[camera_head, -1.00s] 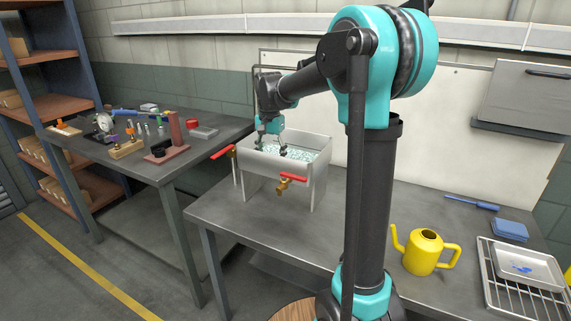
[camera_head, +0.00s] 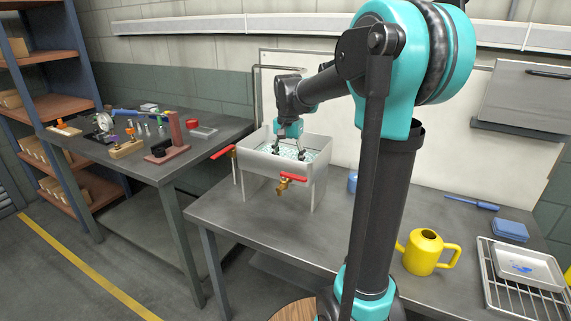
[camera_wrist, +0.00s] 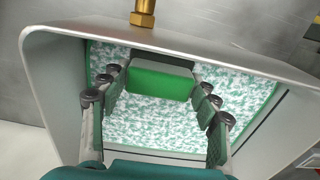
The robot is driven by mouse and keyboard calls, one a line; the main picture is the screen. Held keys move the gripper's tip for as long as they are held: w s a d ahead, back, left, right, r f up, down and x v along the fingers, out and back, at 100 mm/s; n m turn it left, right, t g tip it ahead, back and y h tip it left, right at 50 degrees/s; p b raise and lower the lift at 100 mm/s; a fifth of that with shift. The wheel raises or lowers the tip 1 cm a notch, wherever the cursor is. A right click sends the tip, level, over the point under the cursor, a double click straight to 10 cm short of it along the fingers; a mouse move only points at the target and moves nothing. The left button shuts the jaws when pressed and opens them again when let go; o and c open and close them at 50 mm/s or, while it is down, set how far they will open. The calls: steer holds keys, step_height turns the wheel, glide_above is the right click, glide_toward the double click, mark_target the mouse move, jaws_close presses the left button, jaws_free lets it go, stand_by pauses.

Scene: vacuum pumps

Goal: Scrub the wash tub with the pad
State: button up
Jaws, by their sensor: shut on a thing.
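The wash tub (camera_head: 262,161) is a grey metal basin on legs on the bench. Its inside shows in the wrist view (camera_wrist: 58,92), with a green-and-white speckled floor (camera_wrist: 150,122). My gripper (camera_head: 290,153) reaches down into the tub from above. In the wrist view my gripper (camera_wrist: 160,88) is shut on the green pad (camera_wrist: 160,82), one finger on each side. The pad is over the speckled floor, near the wall with the brass fitting. I cannot tell if it touches the floor. In the head view the tub's wall hides the pad.
Red-handled taps (camera_head: 293,178) stick out from the tub's front and left. A yellow watering can (camera_head: 422,252), a blue block (camera_head: 510,230) and a rack with a white tray (camera_head: 530,268) stand at the right. A cluttered table (camera_head: 150,175) is at the left.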

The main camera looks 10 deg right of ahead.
steer(key=shift+w+a, duration=0.85)
steer(key=shift+a, duration=0.3)
steer(key=shift+w+a, duration=0.8)
steer(key=shift+a, duration=0.35)
steer(key=shift+w+a, duration=0.85)
steer(key=shift+a, duration=0.3)
steer(key=shift+s+d, duration=0.9)
steer(key=shift+d, duration=0.3)
steer(key=shift+s+d, duration=0.85)
steer(key=shift+d, duration=0.35)
steer(key=shift+s+d, duration=0.9)
steer(key=shift+d, duration=0.3)
steer(key=shift+w+a, duration=0.9)
steer(key=shift+a, duration=0.3)
steer(key=shift+w+a, duration=0.9)
steer(key=shift+a, duration=0.35)
steer(key=shift+w+a, duration=0.9)
steer(key=shift+a, duration=0.3)
steer(key=shift+s+d+r, duration=0.3)
steer(key=shift+s+d, duration=0.4)
steer(key=shift+d, duration=0.25)
steer(key=shift+s+d+r, duration=0.3)
steer(key=shift+s+d, duration=0.35)
steer(key=shift+d, duration=0.25)
step_height(320, 180, up, 14)
steer(key=shift+f, duration=0.25)
